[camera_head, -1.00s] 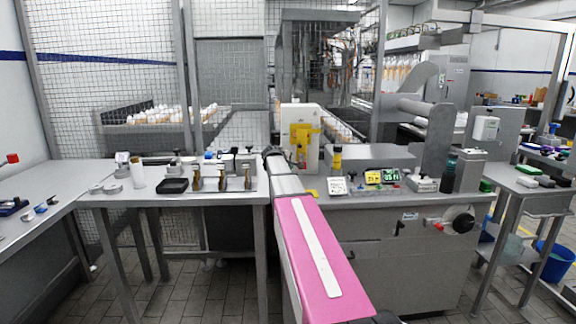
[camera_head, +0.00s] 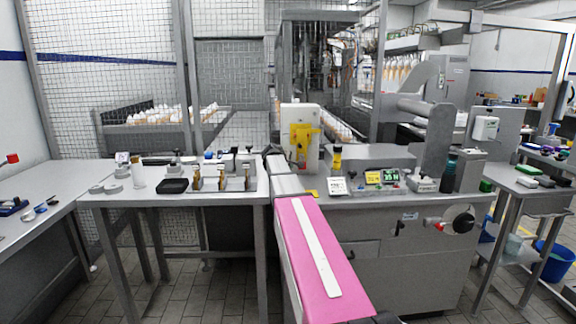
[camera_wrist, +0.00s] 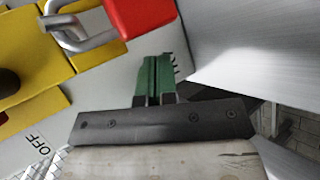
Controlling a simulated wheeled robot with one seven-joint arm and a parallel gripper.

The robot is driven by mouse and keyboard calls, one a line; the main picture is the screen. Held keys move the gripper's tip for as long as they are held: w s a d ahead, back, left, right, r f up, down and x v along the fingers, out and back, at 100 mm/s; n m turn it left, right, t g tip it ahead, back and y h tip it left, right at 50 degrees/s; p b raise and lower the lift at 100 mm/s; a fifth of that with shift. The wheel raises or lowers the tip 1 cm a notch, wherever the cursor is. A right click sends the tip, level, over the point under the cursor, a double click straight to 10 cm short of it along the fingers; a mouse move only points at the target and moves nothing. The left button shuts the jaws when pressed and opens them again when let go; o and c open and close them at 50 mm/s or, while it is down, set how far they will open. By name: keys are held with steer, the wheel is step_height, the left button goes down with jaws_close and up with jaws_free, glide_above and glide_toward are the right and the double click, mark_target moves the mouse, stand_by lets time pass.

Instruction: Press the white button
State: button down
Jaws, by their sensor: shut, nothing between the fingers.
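I cannot make out a white button in either view. My gripper (camera_wrist: 158,72) shows in the wrist view with its green fingers shut and nothing between them. The fingertips are in front of a pale panel, just below a red padlock (camera_wrist: 145,15); I cannot tell whether they touch anything. In the head view my arm reaches to the left side of a white box (camera_head: 312,122) with a yellow fitting (camera_head: 301,140), and the fingers are not clear there.
In the wrist view, yellow parts (camera_wrist: 95,35), a metal shackle (camera_wrist: 68,32) and an OFF label (camera_wrist: 38,143) are at left. A metal surface (camera_wrist: 255,45) is at right. In the head view, a cluttered table (camera_head: 225,198) stands left of my arm, and a grey machine cabinet (camera_head: 400,265) right.

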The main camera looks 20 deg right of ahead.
steer(key=shift+w+d, duration=0.15)
steer(key=shift+w, duration=0.35)
stand_by(0.6)
steer(key=shift+s, duration=0.1)
steer(key=shift+s+a, duration=0.25)
steer(key=shift+s, duration=0.55)
steer(key=shift+s+a, duration=0.25)
steer(key=shift+s, duration=0.55)
steer(key=shift+s+a, duration=0.2)
steer(key=shift+s, duration=0.65)
steer(key=shift+s+a, duration=0.25)
steer(key=shift+s, duration=0.55)
